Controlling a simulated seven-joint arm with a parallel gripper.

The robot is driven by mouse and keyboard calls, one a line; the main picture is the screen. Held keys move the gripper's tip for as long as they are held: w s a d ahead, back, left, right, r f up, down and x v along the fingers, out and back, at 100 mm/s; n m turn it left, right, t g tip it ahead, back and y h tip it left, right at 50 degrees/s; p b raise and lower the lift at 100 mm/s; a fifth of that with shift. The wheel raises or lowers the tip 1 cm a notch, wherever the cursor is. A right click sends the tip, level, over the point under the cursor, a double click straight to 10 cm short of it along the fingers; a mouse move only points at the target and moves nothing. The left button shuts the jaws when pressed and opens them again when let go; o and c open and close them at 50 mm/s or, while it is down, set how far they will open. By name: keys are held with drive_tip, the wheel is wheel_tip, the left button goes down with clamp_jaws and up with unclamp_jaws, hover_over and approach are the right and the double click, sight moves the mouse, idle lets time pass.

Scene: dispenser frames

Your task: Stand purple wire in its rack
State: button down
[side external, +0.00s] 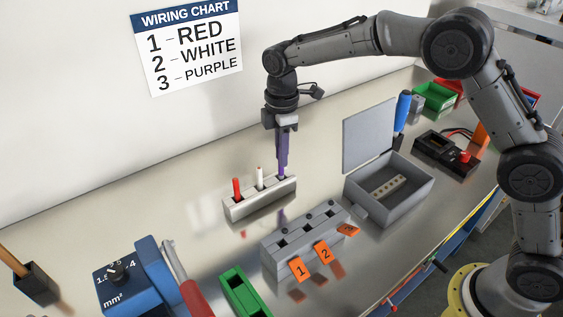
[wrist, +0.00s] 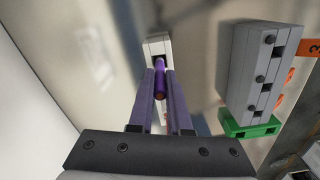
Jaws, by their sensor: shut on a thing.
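The pale rack (side external: 262,202) stands on the bench with a red wire (side external: 236,188) upright in its left place and a white wire (side external: 260,177) in its middle place. My gripper (side external: 282,172) points down over the rack's right end. It is shut on the purple wire, which shows between the fingers in the wrist view (wrist: 160,80). The purple wire looks upright, and its lower end is at the rack's right place. I cannot tell how deep it sits. The rack (wrist: 156,41) also shows beyond the fingers in the wrist view.
A grey dispenser block (side external: 283,252) with orange number tags stands in front of the rack. A grey open-lidded box (side external: 405,205) is to the right. A green holder (side external: 240,292) and a blue tool (side external: 125,278) are at the front left. A wiring chart (side external: 190,48) hangs behind.

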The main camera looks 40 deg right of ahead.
sight(281, 178)
drive_tip(key=shift+f, duration=1.55)
drive_tip(key=shift+f, duration=0.15)
drive_tip(key=c, duration=0.9)
unclamp_jaws()
drive_tip(key=shift+o, duration=0.2)
